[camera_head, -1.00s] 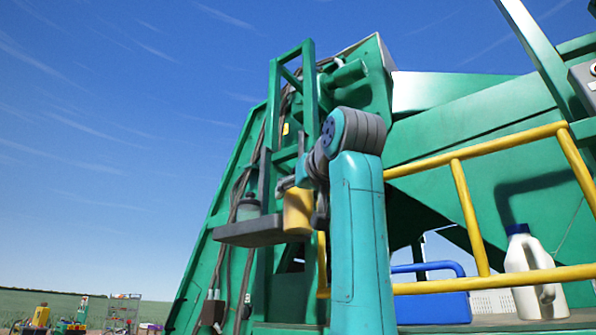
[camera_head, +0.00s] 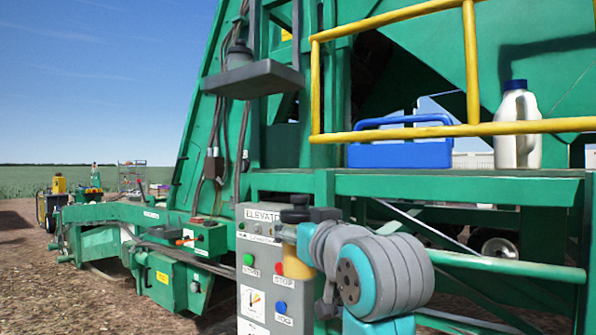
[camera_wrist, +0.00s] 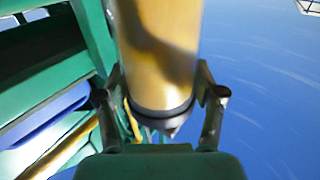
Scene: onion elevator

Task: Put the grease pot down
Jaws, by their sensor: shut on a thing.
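The grease pot (camera_wrist: 160,50) is a yellow-orange cylinder with a dark end in the wrist view. My gripper (camera_wrist: 160,100) is shut on it, one finger on each side. In the head view the pot (camera_head: 297,262) is held in the air in front of the elevator's grey control panel (camera_head: 257,215).
A dark shelf (camera_head: 255,82) carries a grey jar (camera_head: 239,56) above the panel. A blue carrier (camera_head: 400,155) and a white jug (camera_head: 508,145) stand on the green platform (camera_head: 460,184) behind a yellow rail (camera_head: 430,133). The panel has a green button (camera_head: 248,260) and a blue button (camera_head: 281,307).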

